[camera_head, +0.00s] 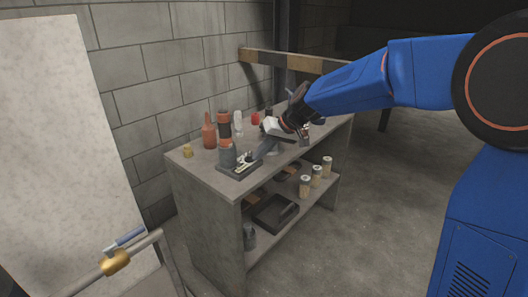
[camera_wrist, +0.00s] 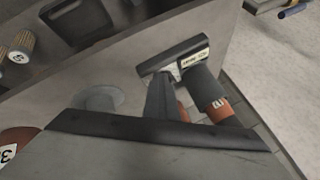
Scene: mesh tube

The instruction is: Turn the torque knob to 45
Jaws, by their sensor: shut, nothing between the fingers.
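A small dark device with a pale labelled face (camera_head: 242,166) lies near the front left corner of the bench top. In the wrist view a dark block with a pale label plate (camera_wrist: 193,60) shows ahead, and it seems to be the same device. The torque knob itself cannot be made out; it may be too small or hidden behind the fingers.
A grey and orange canister (camera_wrist: 210,95) stands close beside the device. A brown bottle (camera_head: 209,132) and a small yellow item (camera_head: 187,151) stand farther back. Jars (camera_head: 305,186) and a black tray (camera_head: 273,212) are on the lower shelf. A pale board (camera_head: 65,130) stands at left.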

